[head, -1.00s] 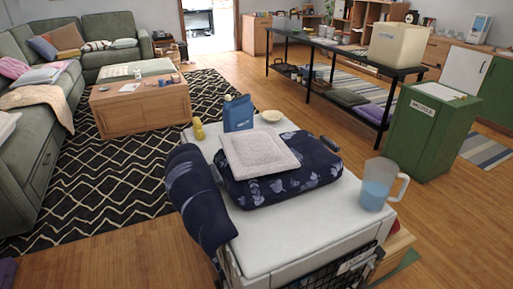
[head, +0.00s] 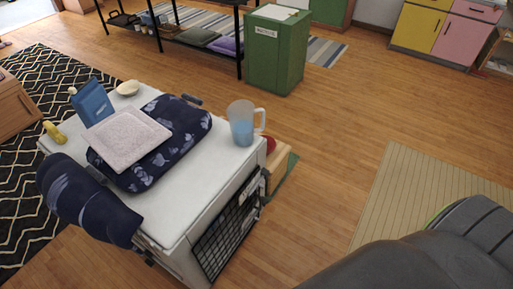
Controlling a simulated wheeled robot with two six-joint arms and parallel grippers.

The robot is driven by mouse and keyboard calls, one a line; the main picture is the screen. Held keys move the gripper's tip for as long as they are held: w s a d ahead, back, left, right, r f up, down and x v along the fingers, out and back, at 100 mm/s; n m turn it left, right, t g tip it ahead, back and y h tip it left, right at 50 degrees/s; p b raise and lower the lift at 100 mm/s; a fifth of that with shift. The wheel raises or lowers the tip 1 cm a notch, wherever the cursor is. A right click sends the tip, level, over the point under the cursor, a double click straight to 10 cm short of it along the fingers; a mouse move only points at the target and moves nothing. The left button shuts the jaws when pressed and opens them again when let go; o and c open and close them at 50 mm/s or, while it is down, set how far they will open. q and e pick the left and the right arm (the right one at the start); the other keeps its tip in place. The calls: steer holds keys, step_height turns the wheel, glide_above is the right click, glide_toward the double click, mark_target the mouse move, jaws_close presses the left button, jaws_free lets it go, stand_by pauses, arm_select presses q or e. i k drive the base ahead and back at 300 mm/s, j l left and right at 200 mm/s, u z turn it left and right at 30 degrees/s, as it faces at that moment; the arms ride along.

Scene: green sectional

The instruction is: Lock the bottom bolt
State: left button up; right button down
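A white box-like cabinet (head: 205,195) stands on the wood floor left of centre. It has a black wire-mesh door (head: 226,235) on its front side, seen at a steep angle. The door looks shut, but I cannot be sure. Small pale and dark details show near the door's upper right edge, too small to make out. I cannot make out the bottom bolt. Neither of my grippers is in the head view.
A green bin (head: 275,55) stands behind. A dark grey shape fills the bottom right.

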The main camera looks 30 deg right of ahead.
mark_target(253, 217)
steer(key=z, duration=0.85)
steer(key=k+z, duration=0.25)
steer(key=z, duration=0.2)
steer(key=k+l+z, duration=0.15)
steer(key=z, duration=0.35)
steer(key=k, duration=0.05)
